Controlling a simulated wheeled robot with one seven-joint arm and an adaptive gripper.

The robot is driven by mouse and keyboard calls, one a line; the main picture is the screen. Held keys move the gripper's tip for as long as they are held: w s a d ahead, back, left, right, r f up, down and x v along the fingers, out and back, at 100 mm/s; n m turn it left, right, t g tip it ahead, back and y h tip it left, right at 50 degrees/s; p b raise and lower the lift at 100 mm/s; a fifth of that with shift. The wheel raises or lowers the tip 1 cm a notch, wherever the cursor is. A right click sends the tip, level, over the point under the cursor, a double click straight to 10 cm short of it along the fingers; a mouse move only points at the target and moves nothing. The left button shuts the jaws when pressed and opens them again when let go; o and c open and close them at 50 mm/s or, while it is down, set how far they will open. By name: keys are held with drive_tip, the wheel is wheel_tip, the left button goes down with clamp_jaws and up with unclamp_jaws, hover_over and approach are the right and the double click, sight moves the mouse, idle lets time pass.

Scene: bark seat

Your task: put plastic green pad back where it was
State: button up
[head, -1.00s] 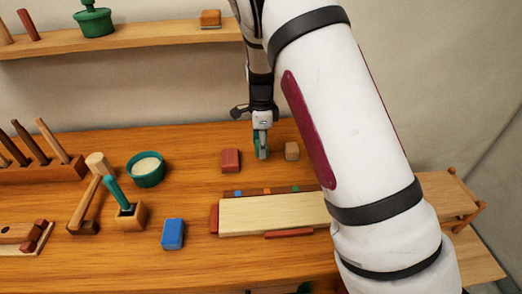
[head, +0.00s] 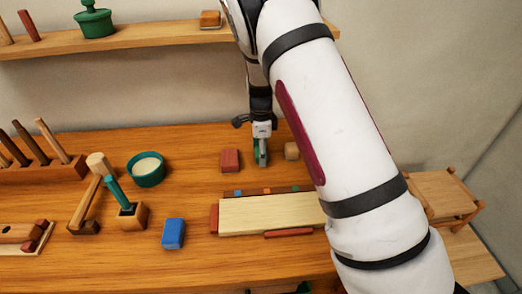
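The green pad (head: 257,154) is upright at the back middle of the table, between a red block and a tan block. My gripper (head: 262,150) points straight down over it and appears shut on it. A grey finger covers part of the pad's front. The pad's lower edge is at or just above the tabletop; I cannot tell whether it touches.
The red block (head: 230,160) is close on the left, the tan block (head: 291,151) on the right. In front is a pale wooden board (head: 270,214) with red edge pieces. A blue block (head: 173,233), green bowl (head: 146,173) and mallet (head: 88,200) stand left.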

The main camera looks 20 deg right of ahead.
drive_tip(key=s+r+n+t+y, duration=0.15)
drive_tip(key=s+r, duration=0.25)
drive_tip(key=r, duration=0.6)
drive_tip(key=s+r+n+g+h, duration=0.1)
drive_tip(key=s+r+n, duration=0.2)
drive_tip(key=r, duration=0.8)
drive_tip(key=s+r+n+t, duration=0.2)
drive_tip(key=s+n, duration=0.6)
drive_tip(key=s, duration=0.6)
drive_tip(key=s+r+n+t, duration=0.2)
drive_tip(key=s+r+n, duration=0.2)
drive_tip(key=s, duration=1)
drive_tip(key=n, duration=0.3)
drive_tip(key=shift+d+r+n, duration=0.2)
drive_tip(key=shift+n, duration=0.15)
